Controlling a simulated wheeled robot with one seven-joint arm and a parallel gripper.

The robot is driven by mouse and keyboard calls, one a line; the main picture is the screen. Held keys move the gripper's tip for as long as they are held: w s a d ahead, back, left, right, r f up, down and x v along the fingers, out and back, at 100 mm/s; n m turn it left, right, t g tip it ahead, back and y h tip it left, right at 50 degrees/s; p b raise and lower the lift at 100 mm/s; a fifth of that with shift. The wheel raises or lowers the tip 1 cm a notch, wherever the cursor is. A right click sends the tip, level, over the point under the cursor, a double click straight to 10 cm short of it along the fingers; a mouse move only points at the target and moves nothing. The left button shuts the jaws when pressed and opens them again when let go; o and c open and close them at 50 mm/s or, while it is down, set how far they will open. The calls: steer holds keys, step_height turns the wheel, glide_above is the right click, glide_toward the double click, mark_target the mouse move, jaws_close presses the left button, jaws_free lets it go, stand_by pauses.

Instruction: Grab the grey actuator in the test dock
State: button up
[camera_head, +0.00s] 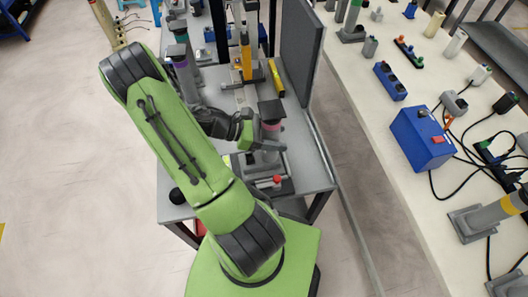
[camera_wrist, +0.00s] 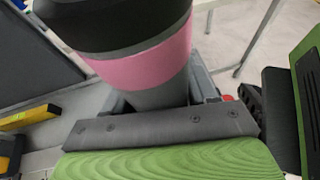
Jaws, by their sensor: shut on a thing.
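A grey actuator with a black cap and a pink band (camera_head: 270,112) stands upright at the near end of the grey table, over a grey dock base (camera_head: 272,167). My gripper (camera_head: 264,136) is shut around its body from the left, below the cap. In the wrist view the actuator's pink band (camera_wrist: 150,60) and black top fill the upper middle. The grey-edged green finger (camera_wrist: 165,130) lies across in front of its lower body. The actuator's foot is hidden, so I cannot tell whether it is seated in the dock.
Other actuators, one with a yellow body (camera_head: 246,58) and one with a purple band (camera_head: 178,62), stand farther back. A dark upright panel (camera_head: 301,50) borders the table's right side. A white bench (camera_head: 400,130) with a blue box (camera_head: 421,138) and cables stands right, across a narrow floor gap.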

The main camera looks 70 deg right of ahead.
jaws_close()
steer(key=shift+r, duration=0.15)
